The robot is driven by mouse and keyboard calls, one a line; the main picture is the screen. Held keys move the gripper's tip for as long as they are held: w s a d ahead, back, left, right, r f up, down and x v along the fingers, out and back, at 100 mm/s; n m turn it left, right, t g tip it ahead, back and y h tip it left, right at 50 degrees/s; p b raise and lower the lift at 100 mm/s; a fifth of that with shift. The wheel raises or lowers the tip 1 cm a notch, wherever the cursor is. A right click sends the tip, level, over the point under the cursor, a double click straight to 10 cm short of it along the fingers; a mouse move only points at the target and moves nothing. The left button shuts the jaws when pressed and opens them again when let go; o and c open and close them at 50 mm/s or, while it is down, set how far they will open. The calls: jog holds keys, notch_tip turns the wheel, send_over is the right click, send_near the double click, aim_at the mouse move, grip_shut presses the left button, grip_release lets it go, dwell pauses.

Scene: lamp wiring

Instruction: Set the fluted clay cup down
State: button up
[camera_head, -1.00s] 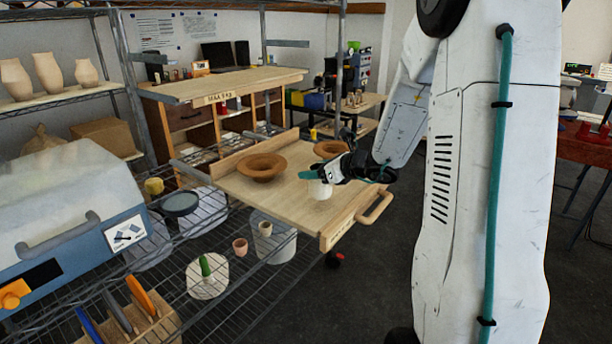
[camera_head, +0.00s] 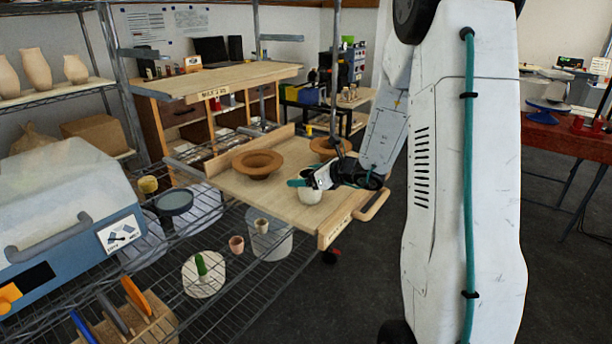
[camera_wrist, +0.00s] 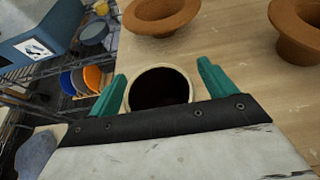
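The pale fluted clay cup (camera_wrist: 159,90) stands upright between the two green fingers of my gripper (camera_wrist: 161,88) in the wrist view. Its rim and dark inside face the camera, and the fingers lie close along both sides. In the head view the cup (camera_head: 310,196) is at the near part of the wooden board (camera_head: 285,212), below my gripper (camera_head: 306,182). Its base looks at or just above the board; I cannot tell whether it touches. The flutes are too small to make out.
A brown flared bowl (camera_head: 257,165) sits left of the cup, and another bowl (camera_head: 328,148) sits behind my gripper. A wooden handle (camera_head: 372,206) is at the board's right edge. A wire shelf (camera_head: 235,300) with small pots lies in front. Bare board surrounds the cup.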

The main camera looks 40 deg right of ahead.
jog(key=shift+r, duration=0.1)
jog(key=shift+s+d+r, duration=0.1)
jog(key=shift+s+r, duration=0.1)
jog(key=v, duration=1.1)
jog(key=s+a+r+n+g+y, duration=0.2)
jog(key=s+a+r+n+g, duration=0.15)
jog(key=a+n, duration=0.55)
jog(key=s+a+r+n+g+y, duration=0.2)
jog(key=s+a+n+g, duration=0.3)
jog(key=a, duration=0.6)
jog(key=s+a+r+n+g+h, duration=0.1)
jog(key=s+n+h, duration=0.3)
jog(key=s+n, duration=0.4)
jog(key=s+a+r+n+g+h, duration=0.1)
jog(key=s+n+h, duration=0.3)
jog(key=s+n, duration=0.5)
jog(key=shift+n+g+h, duration=0.3)
jog(key=shift+n+g, duration=0.15)
jog(key=shift+n, duration=0.05)
jog(key=shift+r, duration=0.1)
